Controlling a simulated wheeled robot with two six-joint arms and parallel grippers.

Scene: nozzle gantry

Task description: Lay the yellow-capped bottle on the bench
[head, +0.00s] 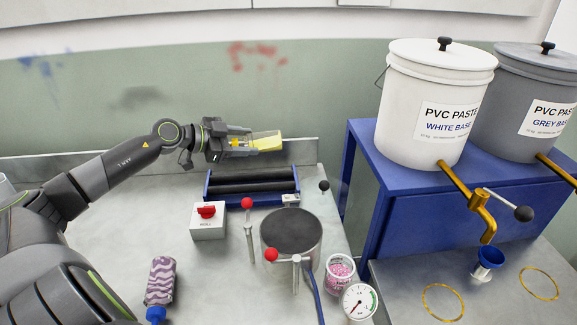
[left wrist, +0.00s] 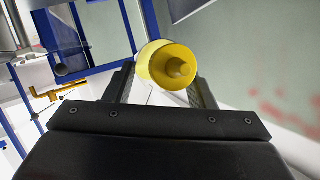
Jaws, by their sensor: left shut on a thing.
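The yellow-capped bottle (head: 267,144) is held by my left gripper (head: 250,144), above and behind the roller unit. Its pale yellow body sticks out to the right past the fingers, lying roughly level. In the left wrist view, the yellow cap (left wrist: 168,66) with its small nozzle faces the camera. The cap sits between the two fingers of the left gripper (left wrist: 165,85), which are shut on the bottle. The grey bench (head: 110,215) lies below, and the bottle appears clear of it. My right gripper is out of view.
A blue roller unit (head: 252,187), a red-switch box (head: 208,221) and a dark-topped round pot (head: 291,236) with red-knobbed levers stand on the bench. A purple-striped blue-capped bottle (head: 161,280) is at front. Paste buckets (head: 435,100) stand right. The bench's left part looks clear.

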